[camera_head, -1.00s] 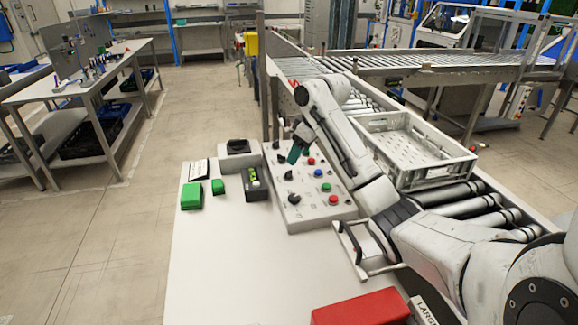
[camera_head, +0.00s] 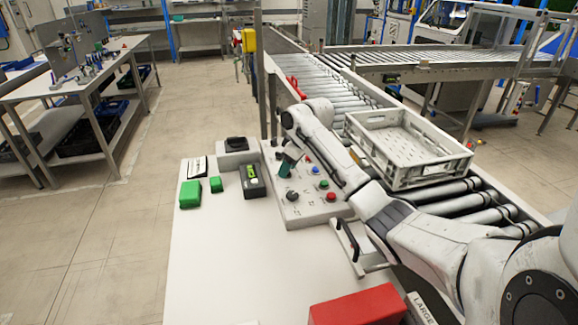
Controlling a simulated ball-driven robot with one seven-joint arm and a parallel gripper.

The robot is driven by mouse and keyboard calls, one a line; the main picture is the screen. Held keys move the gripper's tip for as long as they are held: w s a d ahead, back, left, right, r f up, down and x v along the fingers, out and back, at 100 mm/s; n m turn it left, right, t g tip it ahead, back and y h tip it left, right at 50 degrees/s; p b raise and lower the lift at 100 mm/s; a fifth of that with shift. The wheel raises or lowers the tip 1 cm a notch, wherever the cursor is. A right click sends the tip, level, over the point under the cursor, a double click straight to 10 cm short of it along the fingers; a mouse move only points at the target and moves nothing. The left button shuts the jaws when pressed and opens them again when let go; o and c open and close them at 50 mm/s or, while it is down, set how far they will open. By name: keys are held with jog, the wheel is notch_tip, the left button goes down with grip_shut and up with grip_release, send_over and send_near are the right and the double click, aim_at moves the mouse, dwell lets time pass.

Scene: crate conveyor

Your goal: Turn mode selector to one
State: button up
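The grey control panel (camera_head: 315,212) lies on the white bench. Labels are too small to read, so I cannot tell which knob is the mode selector.
A grey crate (camera_head: 450,169) sits on the roller conveyor (camera_head: 455,190) to the right. Green blocks (camera_head: 190,194) and a black-and-green device (camera_head: 252,181) lie left of the panel. A red box (camera_head: 358,307) is at the front. The bench's left front is clear.

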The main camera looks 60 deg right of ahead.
jog(key=c, duration=0.7)
jog(key=shift+c, duration=0.2)
